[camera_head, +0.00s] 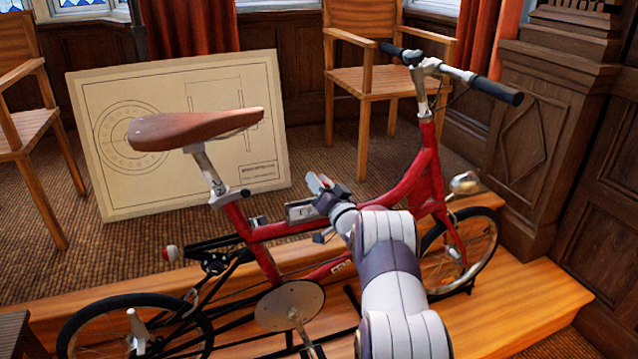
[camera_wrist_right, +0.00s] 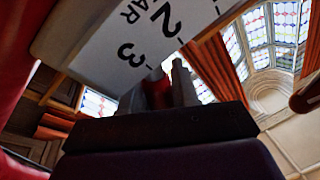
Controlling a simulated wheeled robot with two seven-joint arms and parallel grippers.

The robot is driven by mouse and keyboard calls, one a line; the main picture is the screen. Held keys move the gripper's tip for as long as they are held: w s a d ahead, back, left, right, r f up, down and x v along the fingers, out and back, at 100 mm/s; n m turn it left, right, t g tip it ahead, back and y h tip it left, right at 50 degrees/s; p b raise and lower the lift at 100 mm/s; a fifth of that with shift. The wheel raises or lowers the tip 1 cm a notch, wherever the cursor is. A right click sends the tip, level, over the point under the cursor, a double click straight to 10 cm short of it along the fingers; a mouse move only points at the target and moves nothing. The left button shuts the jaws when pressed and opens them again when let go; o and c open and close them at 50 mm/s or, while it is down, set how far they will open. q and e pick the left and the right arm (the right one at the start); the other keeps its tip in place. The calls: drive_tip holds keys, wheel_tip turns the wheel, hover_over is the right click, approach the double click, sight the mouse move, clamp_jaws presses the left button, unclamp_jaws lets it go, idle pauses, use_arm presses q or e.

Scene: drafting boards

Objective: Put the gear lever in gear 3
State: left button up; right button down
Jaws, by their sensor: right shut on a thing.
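A red bicycle (camera_head: 425,185) stands on a wooden platform. A small pale gear box (camera_head: 300,211) is on its frame tube. My right gripper (camera_head: 318,184) is just at the right end of this box. In the right wrist view the white gear plate (camera_wrist_right: 100,45) shows the printed marks 2 and 3. My right gripper (camera_wrist_right: 160,86) is shut on the red gear lever (camera_wrist_right: 157,91), below the plate's edge and nearer the 3 than the 2. The fingers partly hide the lever, and I cannot tell its exact setting. My left gripper is not in view.
The saddle (camera_head: 195,129) is to the left of the gear box, and the handlebar (camera_head: 450,72) is to the upper right. A drawing board (camera_head: 110,190) leans behind the bicycle. Wooden chairs (camera_head: 365,80) stand at the back. The platform (camera_head: 530,300) is bare at the front right.

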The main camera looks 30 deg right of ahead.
drive_tip(key=c, duration=0.9)
unclamp_jaws()
drive_tip(key=shift+s, duration=0.15)
drive_tip(key=p+v, duration=0.1)
drive_tip(key=v, duration=1.1)
drive_tip(key=shift+s+f, duration=0.1)
drive_tip(key=shift+s, duration=0.1)
